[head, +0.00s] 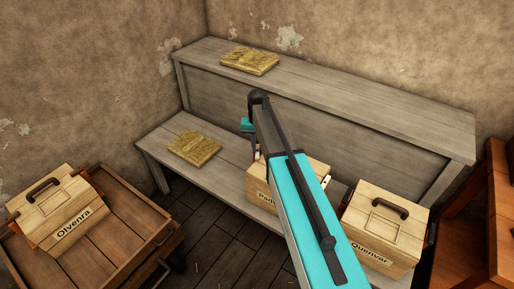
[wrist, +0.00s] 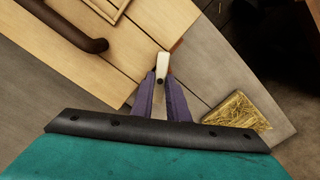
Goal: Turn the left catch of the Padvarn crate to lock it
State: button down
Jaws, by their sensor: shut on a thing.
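The Padvarn crate (head: 257,188) stands on the low grey bench, its label partly hidden by my arm. In the wrist view its pale plank lid (wrist: 115,62) fills the upper left, with a dark curved handle (wrist: 70,32). The left catch (wrist: 163,61), a small cream-white bar with a dark pivot dot, sits at the lid's edge. My gripper (wrist: 161,80) has its purple fingers shut on the catch, one on each side. In the head view my arm largely hides the gripper and the catch. I cannot tell whether the catch is locked.
The Quenvar crate (head: 382,226) stands close on the right. The Olvenra crate (head: 60,207) is on a wooden cart (head: 110,248) at left. One straw block (head: 195,148) lies on the low bench (head: 165,131), another (head: 250,60) on the upper shelf (head: 400,101).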

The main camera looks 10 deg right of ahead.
aim_at(257, 151)
jog(key=n, duration=1.1)
jog(key=shift+n, duration=0.3)
dwell(0.3)
jog(key=c, duration=1.7)
grip_release()
jog(key=shift+r, duration=0.1)
jog(key=shift+r+b, duration=0.7)
jog(key=shift+r, duration=6.1)
jog(key=shift+f, duration=0.1)
